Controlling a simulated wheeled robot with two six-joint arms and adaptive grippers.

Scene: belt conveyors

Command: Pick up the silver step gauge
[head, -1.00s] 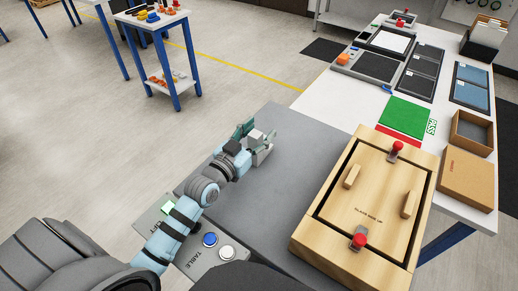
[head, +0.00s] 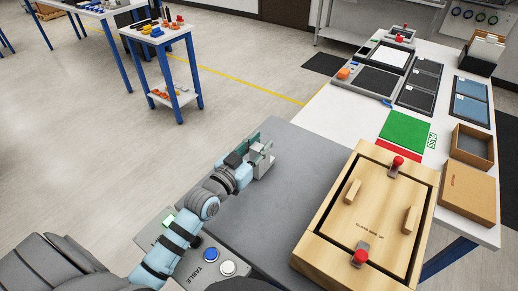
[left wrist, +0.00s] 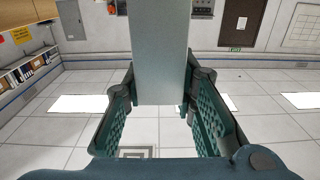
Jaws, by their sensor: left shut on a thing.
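The silver step gauge (head: 265,168) is a pale grey metal block standing upright at the left edge of the grey table. My left gripper (head: 258,153) is shut on it near its top, with one finger on each side. In the left wrist view the gauge (left wrist: 160,55) shows as a plain grey bar between the green ribbed fingers (left wrist: 150,95). I cannot tell whether its lower end touches the table. Its steps are not clear. My right gripper is not in view.
A wooden case (head: 365,215) with red-knobbed clamps stands right of the gauge on the grey table (head: 290,185). A button panel (head: 205,262) is at the near left. A white bench (head: 345,105) behind holds a green pad (head: 404,130), trays and a cardboard box (head: 467,190).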

